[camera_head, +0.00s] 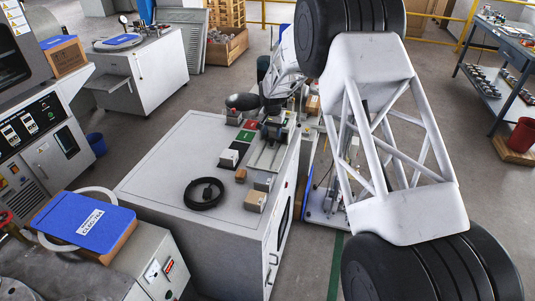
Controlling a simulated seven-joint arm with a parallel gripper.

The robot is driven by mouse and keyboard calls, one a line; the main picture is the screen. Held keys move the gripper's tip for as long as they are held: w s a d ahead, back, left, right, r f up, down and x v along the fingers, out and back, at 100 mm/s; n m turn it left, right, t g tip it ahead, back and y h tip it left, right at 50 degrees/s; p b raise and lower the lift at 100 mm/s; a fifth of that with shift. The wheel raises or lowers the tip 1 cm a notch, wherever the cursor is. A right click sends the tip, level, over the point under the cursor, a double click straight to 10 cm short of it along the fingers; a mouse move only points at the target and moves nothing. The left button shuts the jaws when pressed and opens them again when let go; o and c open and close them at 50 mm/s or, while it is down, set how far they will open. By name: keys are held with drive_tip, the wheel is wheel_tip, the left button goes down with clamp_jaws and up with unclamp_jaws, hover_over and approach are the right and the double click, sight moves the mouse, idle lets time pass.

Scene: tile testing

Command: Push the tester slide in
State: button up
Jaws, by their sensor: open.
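The tester (268,147) stands on the white cabinet top near its far right edge. It has a pale metal bed with rails and a dark block at its far end. The slide cannot be told apart from the bed at this size, nor can I see how far out it is. My gripper (281,111) is at the far side of the tester, just beyond the dark block. It is open, small in view and partly hidden by my wrist. I cannot tell whether it touches the tester.
A blue-topped box (85,220) stands at front left. A blue bench (500,70) is far right.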

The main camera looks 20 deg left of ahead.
drive_tip(key=shift+r, duration=1.4)
